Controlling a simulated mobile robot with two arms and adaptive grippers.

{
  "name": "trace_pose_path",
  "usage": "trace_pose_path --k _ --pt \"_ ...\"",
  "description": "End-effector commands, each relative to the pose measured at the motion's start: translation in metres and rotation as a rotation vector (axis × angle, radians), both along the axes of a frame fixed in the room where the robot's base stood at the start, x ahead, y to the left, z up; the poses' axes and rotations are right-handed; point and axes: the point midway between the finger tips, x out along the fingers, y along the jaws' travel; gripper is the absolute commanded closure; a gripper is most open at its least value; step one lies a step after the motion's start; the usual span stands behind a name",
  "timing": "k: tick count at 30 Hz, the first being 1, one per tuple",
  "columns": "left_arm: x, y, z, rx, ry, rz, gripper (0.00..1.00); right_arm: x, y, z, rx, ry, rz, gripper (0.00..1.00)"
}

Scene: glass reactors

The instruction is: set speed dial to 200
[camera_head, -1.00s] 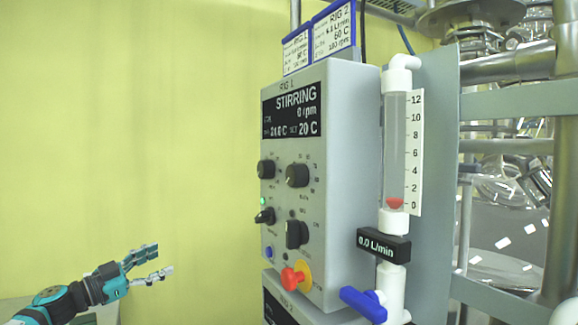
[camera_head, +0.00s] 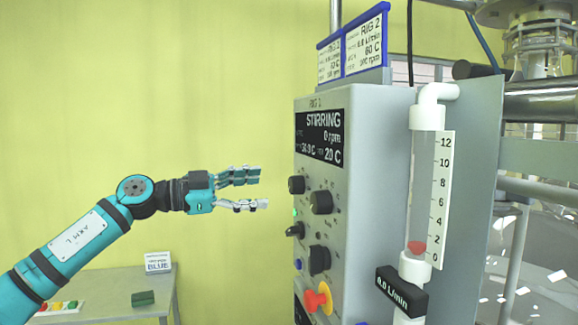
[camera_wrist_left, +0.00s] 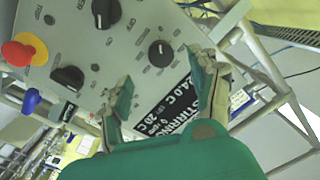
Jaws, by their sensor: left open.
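The grey control box (camera_head: 306,97) carries a display (camera_head: 320,137) reading STIRRING, 0 rpm and 20 C. Its front has black knobs at upper left (camera_head: 296,185), upper right (camera_head: 321,202) and lower right (camera_head: 319,260), and a small black switch (camera_head: 295,230). The knob labels are too small to read, so I cannot tell which is the speed dial. My left gripper (camera_head: 264,188) is open and empty, left of the panel and apart from it, pointing at it. In the left wrist view, a black knob (camera_wrist_left: 161,53) shows between the fingers (camera_wrist_left: 163,95).
A red and yellow stop button (camera_head: 318,300) sits low on the panel. A flow meter tube (camera_head: 421,190) with a black 0.0 L/min readout (camera_head: 401,291) stands right of it. Blue-framed RIG 2 cards (camera_head: 366,45) top the box. A low table (camera_head: 110,285) is at lower left.

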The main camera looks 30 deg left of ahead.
Motion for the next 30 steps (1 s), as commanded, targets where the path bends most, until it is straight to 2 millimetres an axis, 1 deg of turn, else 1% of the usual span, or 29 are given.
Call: trace_pose_path --k 1,3,9,12,17,24,26,30 --pt "0.009 -0.008 0.009 -0.004 -0.002 -0.005 0.38 0.0 -0.002 0.017 -0.002 0.0 0.001 0.27" --pt "0.021 -0.018 0.008 -0.004 -0.002 -0.005 0.38 0.001 -0.004 0.026 -0.005 -0.001 0.002 0.27" --pt "0.048 -0.037 0.004 -0.004 -0.001 -0.002 0.38 0.002 -0.008 0.042 -0.009 -0.002 0.002 0.27" --pt "0.056 -0.043 0.002 -0.002 -0.001 0.0 0.38 0.003 -0.009 0.046 -0.01 -0.003 0.002 0.27" --pt "0.062 -0.047 0.0 0.0 -0.001 0.001 0.38 0.004 -0.01 0.048 -0.012 -0.005 0.001 0.27" --pt "0.062 -0.047 -0.001 0.0 -0.001 0.001 0.38 0.004 -0.012 0.048 -0.014 -0.006 0.001 0.27" --pt "0.062 -0.047 -0.001 0.0 -0.001 0.001 0.45 0.005 -0.012 0.048 -0.014 -0.006 0.001 0.27" --pt "0.062 -0.047 -0.001 0.001 0.0 0.001 0.63 0.005 -0.012 0.048 -0.014 -0.006 0.001 0.27"
